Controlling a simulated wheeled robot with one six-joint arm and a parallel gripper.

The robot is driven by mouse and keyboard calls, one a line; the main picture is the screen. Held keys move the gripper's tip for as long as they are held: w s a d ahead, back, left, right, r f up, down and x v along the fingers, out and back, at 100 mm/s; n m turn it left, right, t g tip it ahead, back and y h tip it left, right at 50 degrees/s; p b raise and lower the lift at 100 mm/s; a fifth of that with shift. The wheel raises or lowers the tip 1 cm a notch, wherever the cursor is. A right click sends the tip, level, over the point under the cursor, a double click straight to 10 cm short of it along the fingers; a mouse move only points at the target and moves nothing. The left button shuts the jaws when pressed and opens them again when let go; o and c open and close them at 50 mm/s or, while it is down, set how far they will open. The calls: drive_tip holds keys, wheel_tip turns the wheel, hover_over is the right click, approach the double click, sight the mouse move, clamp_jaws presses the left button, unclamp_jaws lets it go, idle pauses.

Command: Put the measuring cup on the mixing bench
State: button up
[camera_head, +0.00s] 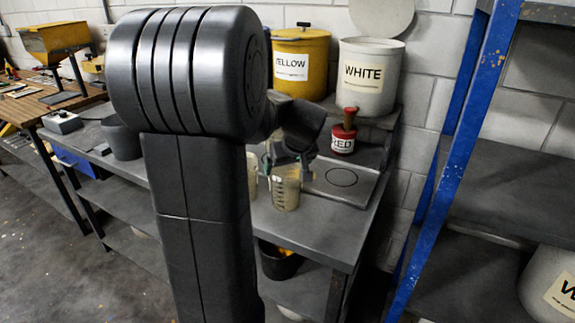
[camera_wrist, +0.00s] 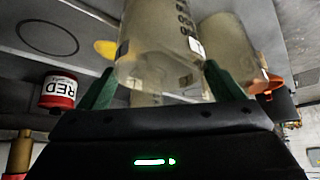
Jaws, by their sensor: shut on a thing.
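The clear measuring cup (camera_head: 286,190) has dark graduation marks and shows upright at the bench's front part in the head view. It also fills the upper middle of the wrist view (camera_wrist: 160,45). My gripper (camera_wrist: 160,82) is shut on it, a green finger on each side. The grey mixing bench (camera_head: 322,222) lies beneath; I cannot tell whether the cup's base touches it. A second clear cup (camera_wrist: 235,48) stands close beside the held one; in the head view, my arm partly hides it (camera_head: 252,178).
A yellow pail (camera_head: 300,62) and a white pail (camera_head: 366,78) stand on a raised shelf behind. A small red can (camera_head: 343,138) is below them. A plate with a drawn circle (camera_head: 342,178) is right of the cup. A blue-post rack (camera_head: 455,150) stands at the right.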

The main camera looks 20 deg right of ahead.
drive_tip(key=o, duration=1)
drive_tip(key=shift+o, duration=0.2)
drive_tip(key=v, duration=1.2)
drive_tip(key=shift+r, duration=0.15)
